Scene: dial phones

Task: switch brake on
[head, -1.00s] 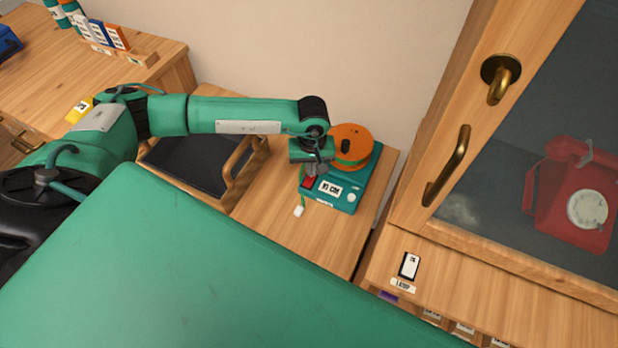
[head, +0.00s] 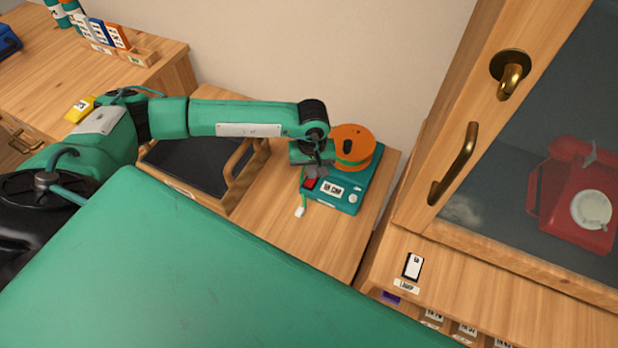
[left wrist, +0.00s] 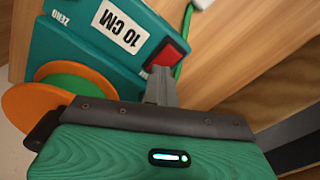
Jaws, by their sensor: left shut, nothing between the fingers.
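A teal device (head: 345,200) stands on the small wooden table, with an orange reel (head: 352,142) at its back. No brake label can be read. In the left wrist view, the device (left wrist: 90,55) carries the red switch (left wrist: 168,54) near its corner. My left gripper (head: 316,172) is shut and empty, pointing down at the switch. In the left wrist view, the fingertips (left wrist: 157,82) are right by the switch; I cannot tell whether they touch it. My right gripper is not in view.
A black tray with wooden handles (head: 195,165) is left of the device. A green cord with a white end (head: 299,211) hangs from the device's left side. A glass-fronted cabinet (head: 450,170) with a red phone stands right. Table space in front of the device is clear.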

